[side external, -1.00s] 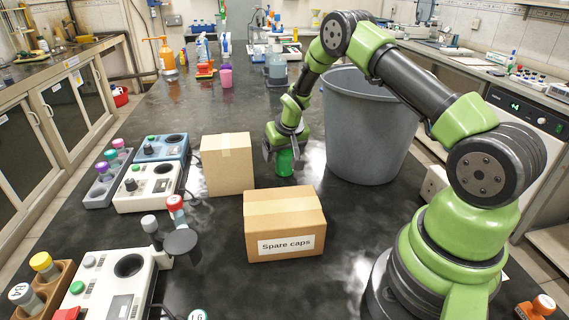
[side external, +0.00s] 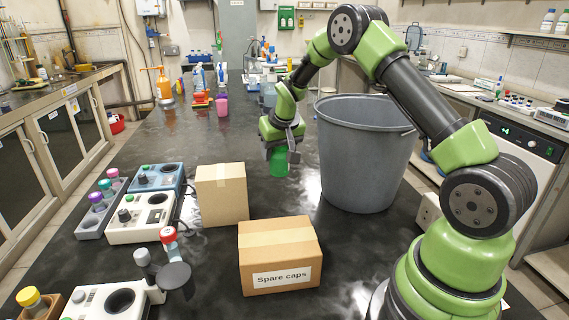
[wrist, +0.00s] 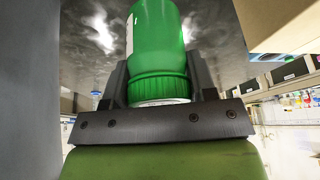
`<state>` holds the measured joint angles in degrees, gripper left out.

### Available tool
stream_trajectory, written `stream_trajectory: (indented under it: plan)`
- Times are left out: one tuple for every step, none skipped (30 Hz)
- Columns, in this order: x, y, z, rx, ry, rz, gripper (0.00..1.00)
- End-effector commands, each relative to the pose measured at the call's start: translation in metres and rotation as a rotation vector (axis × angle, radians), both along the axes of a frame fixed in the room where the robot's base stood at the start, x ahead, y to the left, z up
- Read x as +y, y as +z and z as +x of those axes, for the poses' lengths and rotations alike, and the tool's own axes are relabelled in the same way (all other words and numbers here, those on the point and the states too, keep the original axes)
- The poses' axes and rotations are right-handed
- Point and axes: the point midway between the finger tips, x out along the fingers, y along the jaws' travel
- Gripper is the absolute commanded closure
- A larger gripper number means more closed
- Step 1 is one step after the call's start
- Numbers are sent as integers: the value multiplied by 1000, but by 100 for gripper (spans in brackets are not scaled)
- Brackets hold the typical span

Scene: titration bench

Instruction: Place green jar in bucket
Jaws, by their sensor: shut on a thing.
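The green jar (side external: 279,162) is held in my gripper (side external: 281,150), which is shut on it. In the wrist view the jar (wrist: 158,45) sits between the two fingers, its ribbed cap end toward the palm and a white label edge at its left. In the side view it hangs below the gripper, above the dark bench. The grey bucket (side external: 362,155) stands upright just right of the gripper. The jar is beside the bucket, lower than its rim. The inside floor of the bucket is hidden.
A plain cardboard box (side external: 222,195) stands left of the jar, and a "Spare caps" box (side external: 280,255) stands in front. Lab devices (side external: 140,218) with coloured-cap vials line the left. Bottles and a pink cup (side external: 222,106) stand farther back. Bare bench lies between box and bucket.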

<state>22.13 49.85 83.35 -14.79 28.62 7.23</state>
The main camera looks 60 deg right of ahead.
Motion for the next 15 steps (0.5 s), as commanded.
stream_trajectory:
  plan:
    - [0, 11, 1, -5, 0, -3, 72]
    - [-1, 18, 1, -6, 0, -4, 72]
    - [-1, 28, 1, -8, -1, -3, 72]
    - [0, 37, 1, -8, -1, -3, 72]
    - [0, 48, 1, -11, 0, -4, 72]
    - [-1, 62, 1, -11, -1, -5, 72]
    - [-1, 75, 1, -13, 1, -5, 72]
    - [-1, 86, 2, -14, 1, -6, 72]
    - [0, 104, 1, -15, 0, -5, 72]
    - [-1, 114, 2, -15, 1, -7, 72]
    - [-1, 125, 2, -15, 2, -7, 72]
    - [-1, 136, 1, -12, 2, -7, 72]
    - [-1, 144, 1, -12, 2, -5, 72]
    - [-1, 153, 1, -12, 2, -7, 72]
    - [-1, 160, 1, -9, 1, -5, 72]
